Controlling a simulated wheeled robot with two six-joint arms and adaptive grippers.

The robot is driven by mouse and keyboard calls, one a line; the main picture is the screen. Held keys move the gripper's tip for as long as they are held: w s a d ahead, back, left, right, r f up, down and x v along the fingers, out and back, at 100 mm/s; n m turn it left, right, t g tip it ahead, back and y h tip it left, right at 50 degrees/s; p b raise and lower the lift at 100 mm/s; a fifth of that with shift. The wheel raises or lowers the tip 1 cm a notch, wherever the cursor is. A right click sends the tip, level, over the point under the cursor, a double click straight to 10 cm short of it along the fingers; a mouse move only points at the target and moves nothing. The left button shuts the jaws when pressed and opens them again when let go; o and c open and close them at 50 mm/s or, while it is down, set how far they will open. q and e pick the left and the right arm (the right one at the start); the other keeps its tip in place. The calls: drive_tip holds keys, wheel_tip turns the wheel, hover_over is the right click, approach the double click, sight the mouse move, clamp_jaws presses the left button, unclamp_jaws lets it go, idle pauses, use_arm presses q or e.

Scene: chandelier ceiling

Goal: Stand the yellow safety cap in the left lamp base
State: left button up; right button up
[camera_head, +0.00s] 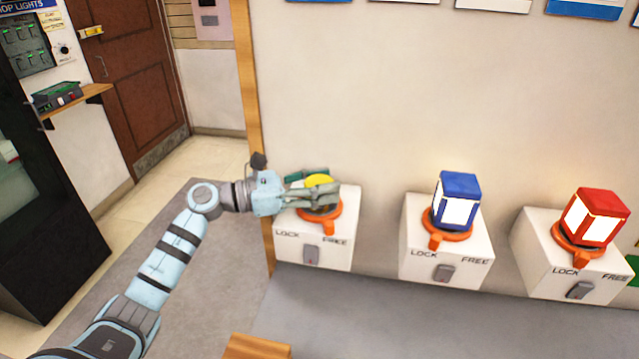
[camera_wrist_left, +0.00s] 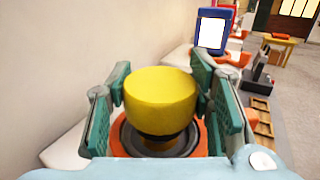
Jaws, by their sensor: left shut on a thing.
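The yellow safety cap (camera_wrist_left: 160,98) is upright between the fingers of my left gripper (camera_wrist_left: 163,110), which is shut on it. In the left wrist view it sits at or just above the dark round socket of the left lamp base (camera_wrist_left: 200,148); I cannot tell whether it is seated. In the head view the cap (camera_head: 320,181) shows as a yellow patch between the fingers of my left gripper (camera_head: 318,190), over the orange ring of the left lamp base (camera_head: 338,253). A grey lever on that base's front stands between LOCK and FREE. My right gripper is not in view.
A blue lamp (camera_head: 459,200) stands in the middle base (camera_head: 415,262). A red lamp (camera_head: 595,218) stands in the right base (camera_head: 530,270). The wall is close behind the bases. A wooden post (camera_head: 247,90) is just left of the left base.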

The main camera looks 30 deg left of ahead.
use_arm(q)
drive_tip(key=shift+f+b, duration=0.75)
drive_tip(key=shift+b, duration=0.05)
idle(0.7)
drive_tip(key=o, duration=1.2)
drive_tip(key=v, duration=1.2)
drive_tip(key=shift+d, duration=0.1)
